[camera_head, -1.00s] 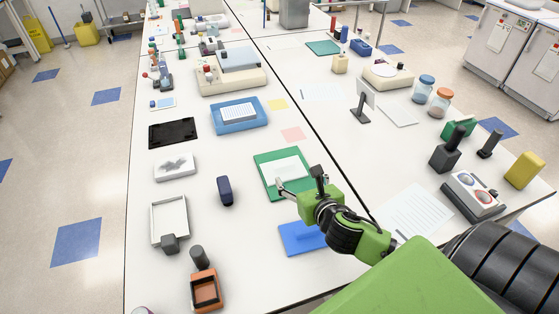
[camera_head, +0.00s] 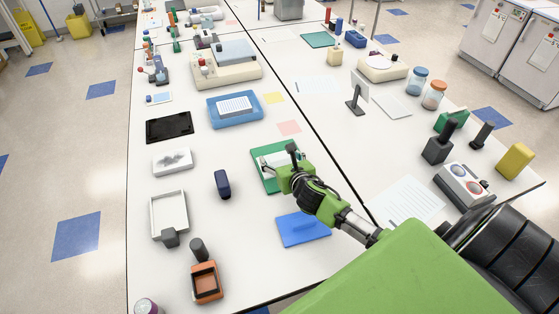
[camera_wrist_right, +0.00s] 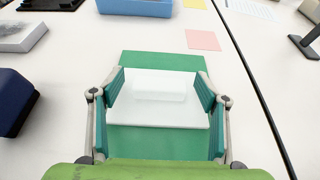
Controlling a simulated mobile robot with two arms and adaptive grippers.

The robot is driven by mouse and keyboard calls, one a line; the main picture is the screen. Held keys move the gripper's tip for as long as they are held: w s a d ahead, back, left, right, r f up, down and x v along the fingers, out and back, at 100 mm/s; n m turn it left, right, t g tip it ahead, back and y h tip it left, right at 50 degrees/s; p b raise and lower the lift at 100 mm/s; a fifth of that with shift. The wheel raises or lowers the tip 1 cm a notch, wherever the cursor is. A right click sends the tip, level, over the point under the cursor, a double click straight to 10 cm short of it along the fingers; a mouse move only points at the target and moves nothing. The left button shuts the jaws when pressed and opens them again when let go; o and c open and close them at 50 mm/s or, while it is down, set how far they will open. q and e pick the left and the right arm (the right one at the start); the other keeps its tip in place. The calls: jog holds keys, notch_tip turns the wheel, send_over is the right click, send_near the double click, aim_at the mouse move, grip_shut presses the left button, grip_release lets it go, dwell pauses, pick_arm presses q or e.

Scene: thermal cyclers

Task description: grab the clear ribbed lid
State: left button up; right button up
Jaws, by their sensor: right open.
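A pale, see-through-looking rectangular piece, seemingly the clear ribbed lid (camera_wrist_right: 160,88), lies on a white sheet or plate (camera_wrist_right: 135,112) on a green mat (camera_wrist_right: 160,142) in the right wrist view. Its ribs are too faint to make out. My right gripper (camera_wrist_right: 160,88) is open, with its teal-padded fingers to the left and right of the lid, apart from it. In the head view my right gripper (camera_head: 268,170) hangs over the green mat (camera_head: 264,149) and hides much of the white piece. My left gripper is not in view.
A dark blue block (camera_head: 222,183) stands left of the mat. A pink note (camera_head: 289,128) and a blue tray (camera_head: 235,121) lie behind.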

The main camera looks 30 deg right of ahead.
jog(key=shift+w+d+f, duration=0.15)
jog(key=shift+w+f, duration=0.15)
jog(key=shift+w, duration=0.3)
jog(key=shift+s, duration=0.1)
jog(key=c, duration=1)
jog(key=shift+c, duration=0.2)
jog(key=shift+r, duration=0.15)
